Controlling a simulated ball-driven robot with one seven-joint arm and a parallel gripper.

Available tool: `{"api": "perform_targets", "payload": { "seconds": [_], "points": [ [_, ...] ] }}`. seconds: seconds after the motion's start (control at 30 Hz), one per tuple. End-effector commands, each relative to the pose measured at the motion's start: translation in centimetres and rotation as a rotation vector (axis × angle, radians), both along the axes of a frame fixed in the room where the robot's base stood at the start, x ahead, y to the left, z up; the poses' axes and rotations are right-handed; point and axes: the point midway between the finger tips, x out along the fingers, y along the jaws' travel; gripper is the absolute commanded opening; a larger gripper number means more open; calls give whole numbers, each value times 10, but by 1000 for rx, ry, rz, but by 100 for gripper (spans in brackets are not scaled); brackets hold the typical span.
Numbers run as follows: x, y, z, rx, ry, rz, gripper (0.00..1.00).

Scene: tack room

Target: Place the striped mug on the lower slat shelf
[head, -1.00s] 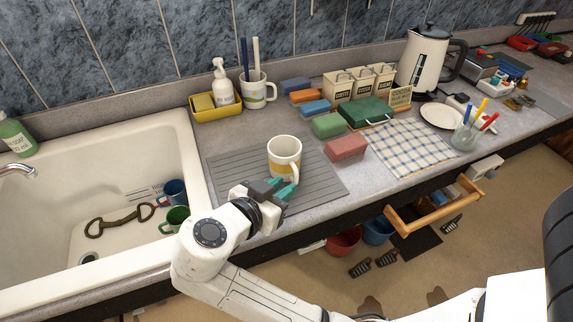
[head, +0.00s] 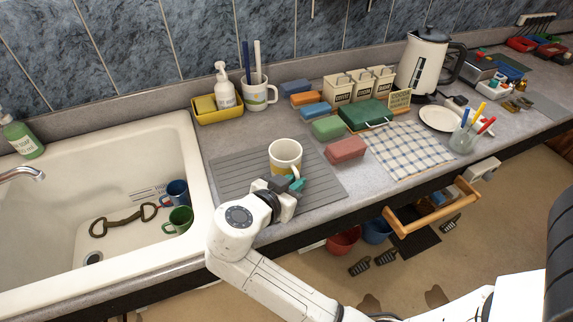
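A white mug with a yellow band (head: 285,156), which looks like the striped mug, stands upright on the grey ribbed draining mat (head: 232,178). My gripper (head: 293,184), with teal fingertips, is low at the mug's near side, by its handle. My wrist hides part of the fingers, so I cannot tell whether they are closed on the handle or only beside it. I see no slat shelf in this view.
The sink (head: 60,190) at left holds a blue mug (head: 176,192) and a green mug (head: 179,220). Sponges, including a red one (head: 346,149), lie right of the mug. Behind stand a brush-filled mug (head: 259,96) and yellow caddy (head: 218,108). An open drawer (head: 434,206) juts out at right.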

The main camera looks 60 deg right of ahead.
Motion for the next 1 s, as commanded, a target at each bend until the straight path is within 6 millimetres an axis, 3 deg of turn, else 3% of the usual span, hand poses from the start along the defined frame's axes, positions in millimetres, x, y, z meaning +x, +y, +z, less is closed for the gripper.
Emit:
{"api": "perform_targets", "payload": {
  "seconds": [0.1,0.77,1.0],
  "points": [
    [0,0,0,0,0,0,0],
    [0,0,3,-2,-4,-1,0],
    [1,0,25,-2,-9,-1,0]
  ]
}}
